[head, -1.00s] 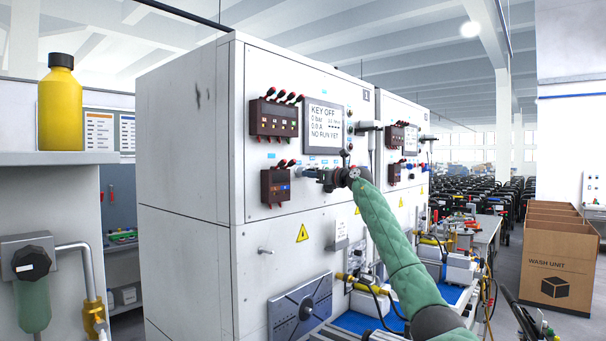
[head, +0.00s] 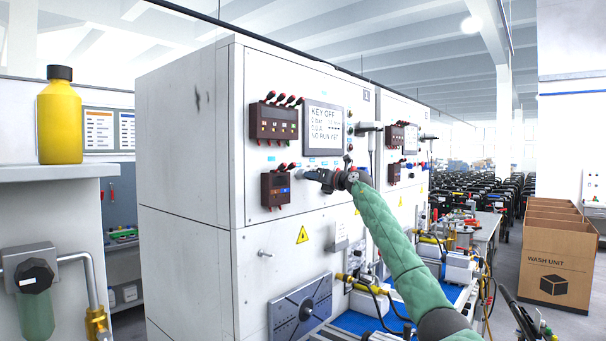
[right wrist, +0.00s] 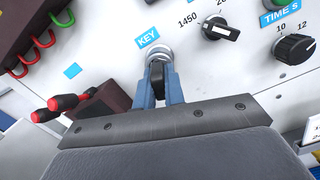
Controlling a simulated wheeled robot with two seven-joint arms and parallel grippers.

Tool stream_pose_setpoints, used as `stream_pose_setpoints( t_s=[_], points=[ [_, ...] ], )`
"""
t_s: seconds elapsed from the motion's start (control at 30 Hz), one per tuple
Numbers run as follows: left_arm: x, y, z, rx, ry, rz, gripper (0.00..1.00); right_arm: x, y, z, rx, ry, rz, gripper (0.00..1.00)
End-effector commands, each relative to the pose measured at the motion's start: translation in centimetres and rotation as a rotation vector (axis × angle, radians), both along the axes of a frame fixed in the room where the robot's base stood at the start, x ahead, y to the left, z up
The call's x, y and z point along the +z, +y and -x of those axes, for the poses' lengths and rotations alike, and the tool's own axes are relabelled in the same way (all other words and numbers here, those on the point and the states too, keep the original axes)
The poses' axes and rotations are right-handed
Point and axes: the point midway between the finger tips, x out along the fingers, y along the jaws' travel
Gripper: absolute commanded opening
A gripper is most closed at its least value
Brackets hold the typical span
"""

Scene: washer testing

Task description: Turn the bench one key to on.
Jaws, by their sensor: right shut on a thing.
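The bench one panel (head: 290,110) is the nearer white cabinet front, and its screen (head: 323,128) reads KEY OFF. In the right wrist view the key switch (right wrist: 158,52) has a silver collar below a blue KEY label (right wrist: 148,37). My right gripper (head: 306,174) reaches the panel just below the screen. It also shows in the right wrist view (right wrist: 161,85), where its two blue fingers are shut on the black key (right wrist: 159,80). The key's tip is partly hidden between the fingers. My left gripper is not in view.
Dark modules with red plugs (head: 276,188) sit left of the gripper. Knobs (right wrist: 220,29) lie to the right of the key in the right wrist view. A yellow bottle (head: 60,115) stands on the left shelf. A cardboard box (head: 555,270) stands at right.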

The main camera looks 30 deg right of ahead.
Motion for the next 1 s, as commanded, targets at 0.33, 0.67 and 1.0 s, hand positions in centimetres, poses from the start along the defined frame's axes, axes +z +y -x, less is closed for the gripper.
stream_pose_setpoints(
  t_s=[0.33,0.67,1.0],
  points=[
    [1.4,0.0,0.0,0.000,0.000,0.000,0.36,0.4,0.0,0.0,0.000,0.035,-0.080,0.00],
    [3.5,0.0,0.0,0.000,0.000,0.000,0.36,0.1,0.1,0.1,0.000,0.119,-0.284,0.00],
    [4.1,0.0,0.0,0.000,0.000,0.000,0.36,0.3,0.1,0.1,0.000,0.130,-0.311,0.00]
  ],
)
